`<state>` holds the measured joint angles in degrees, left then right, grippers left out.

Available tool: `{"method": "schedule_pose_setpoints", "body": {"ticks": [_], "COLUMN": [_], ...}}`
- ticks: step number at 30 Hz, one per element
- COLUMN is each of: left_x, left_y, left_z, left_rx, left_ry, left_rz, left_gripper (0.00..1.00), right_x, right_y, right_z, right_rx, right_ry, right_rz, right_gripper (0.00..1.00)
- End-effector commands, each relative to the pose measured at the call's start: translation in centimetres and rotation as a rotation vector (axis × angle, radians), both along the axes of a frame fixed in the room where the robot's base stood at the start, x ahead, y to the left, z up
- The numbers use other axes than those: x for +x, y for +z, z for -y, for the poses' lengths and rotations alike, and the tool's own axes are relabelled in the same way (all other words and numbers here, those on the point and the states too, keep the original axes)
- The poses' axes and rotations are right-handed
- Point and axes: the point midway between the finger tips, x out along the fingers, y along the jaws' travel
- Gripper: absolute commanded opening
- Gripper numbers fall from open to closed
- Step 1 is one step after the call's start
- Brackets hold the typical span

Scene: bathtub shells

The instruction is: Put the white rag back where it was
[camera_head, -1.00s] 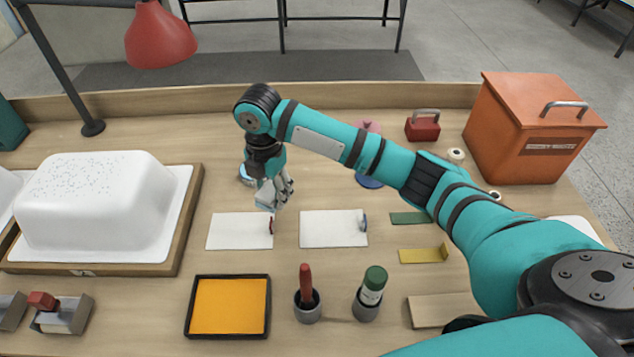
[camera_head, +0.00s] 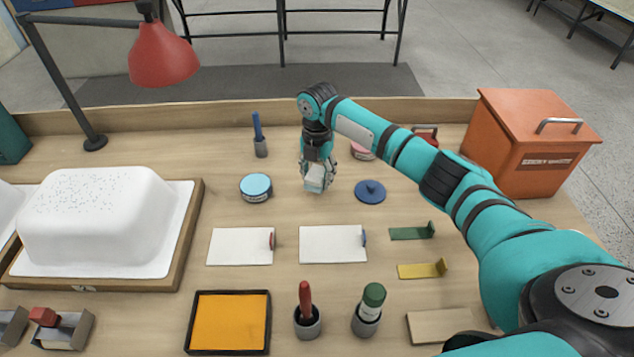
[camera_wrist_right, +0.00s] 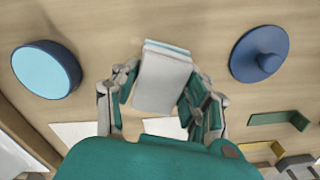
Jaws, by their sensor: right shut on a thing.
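The white rag (camera_head: 315,184) is a small folded pad with a pale bluish edge. My right gripper (camera_head: 319,169) points down and is shut on it, between the blue tin and the blue knobbed lid. In the right wrist view the rag (camera_wrist_right: 162,82) sits between the two fingers of the gripper (camera_wrist_right: 160,88). I cannot tell whether the rag touches the table. My left gripper is not in view.
A light-blue-topped tin (camera_head: 256,188) stands left of the gripper, and a blue knobbed lid (camera_head: 370,192) lies right. Two white sheets (camera_head: 238,247) lie in front. An orange bin (camera_head: 530,145) is at the right.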

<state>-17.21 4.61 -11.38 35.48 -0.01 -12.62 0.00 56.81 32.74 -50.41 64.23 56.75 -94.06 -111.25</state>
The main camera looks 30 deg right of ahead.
Motion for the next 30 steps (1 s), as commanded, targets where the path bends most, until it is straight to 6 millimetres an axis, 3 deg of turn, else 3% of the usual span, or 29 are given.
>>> {"method": "schedule_pose_setpoints", "body": {"ticks": [9,20,21,26,30], "left_x": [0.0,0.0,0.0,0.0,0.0], "left_y": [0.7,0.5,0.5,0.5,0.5], "left_z": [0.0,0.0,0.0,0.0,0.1], "left_rx": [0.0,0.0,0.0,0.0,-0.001], "left_ry": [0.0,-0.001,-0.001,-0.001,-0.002], "left_rz": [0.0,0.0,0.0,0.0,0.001], "left_gripper": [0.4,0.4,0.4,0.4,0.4], "right_x": [0.0,0.0,0.0,0.0,0.0], "right_y": [-3.4,-3.9,-3.8,-3.8,-3.8], "right_z": [0.0,0.0,0.0,0.0,0.0], "right_rx": [-0.001,-0.001,-0.001,-0.001,-0.001], "right_ry": [0.001,0.0,0.0,0.0,0.0], "right_rz": [-0.001,0.0,0.0,0.0,0.0], "right_gripper": [0.15,0.15,0.49,0.68,0.68]}}
